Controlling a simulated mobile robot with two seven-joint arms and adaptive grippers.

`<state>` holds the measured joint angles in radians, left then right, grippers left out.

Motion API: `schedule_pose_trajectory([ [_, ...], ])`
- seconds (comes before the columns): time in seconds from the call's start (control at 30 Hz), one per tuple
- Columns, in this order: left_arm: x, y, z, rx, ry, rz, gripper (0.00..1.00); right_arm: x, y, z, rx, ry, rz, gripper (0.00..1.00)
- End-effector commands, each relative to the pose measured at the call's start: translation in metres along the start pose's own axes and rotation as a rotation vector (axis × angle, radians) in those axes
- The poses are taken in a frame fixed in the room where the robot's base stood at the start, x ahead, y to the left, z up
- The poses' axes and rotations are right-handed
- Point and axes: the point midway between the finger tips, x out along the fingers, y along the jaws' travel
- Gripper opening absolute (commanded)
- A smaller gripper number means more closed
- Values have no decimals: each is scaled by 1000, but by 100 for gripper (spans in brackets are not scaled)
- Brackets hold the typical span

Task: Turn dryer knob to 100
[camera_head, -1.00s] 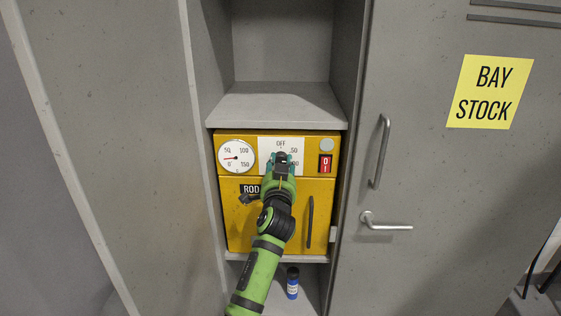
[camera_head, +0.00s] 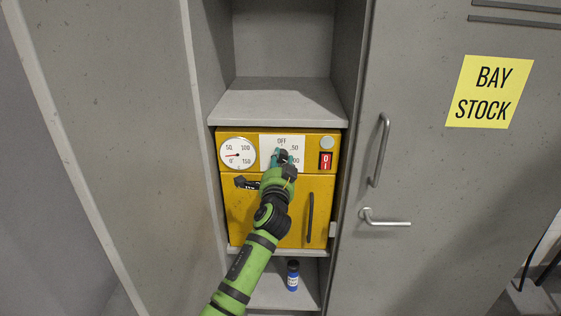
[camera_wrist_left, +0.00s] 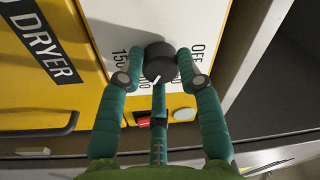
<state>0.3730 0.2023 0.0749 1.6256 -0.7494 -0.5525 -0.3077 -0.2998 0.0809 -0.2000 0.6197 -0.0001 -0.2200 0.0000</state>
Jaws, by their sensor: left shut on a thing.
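The yellow rod dryer (camera_head: 240,205) sits in the cabinet bay with a white dial plate (camera_head: 268,143) on its upper front. The plate carries OFF, 50 and 100 marks in the head view. The black round dryer knob (camera_wrist_left: 158,62) is in the left wrist view, with a white pointer line on its edge. The line points down and slightly left, close to the partly hidden 100 mark. My left gripper (camera_head: 283,157) is at the plate, its teal fingers shut around the knob. My right gripper is not in view.
A round gauge (camera_head: 238,154) is left of the plate, and a red switch (camera_head: 325,160) is right of it. The dryer door handle (camera_head: 310,218) is below. A blue bottle (camera_head: 292,277) stands under the dryer. The right locker door has a protruding handle (camera_head: 379,150).

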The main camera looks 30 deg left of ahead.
Motion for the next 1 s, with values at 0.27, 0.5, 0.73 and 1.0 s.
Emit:
schedule_pose_trajectory([
  [0.27, 2, -9, -5, -2, 12, -18, 3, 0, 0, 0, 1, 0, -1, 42],
  [0.5, 1, -6, -3, -2, 8, -11, 59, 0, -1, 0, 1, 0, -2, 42],
  [0.73, -2, -2, -2, -2, 5, -5, 59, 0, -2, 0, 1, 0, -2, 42],
  [1.0, -44, -1, -2, -4, 5, -3, 59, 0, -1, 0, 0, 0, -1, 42],
])
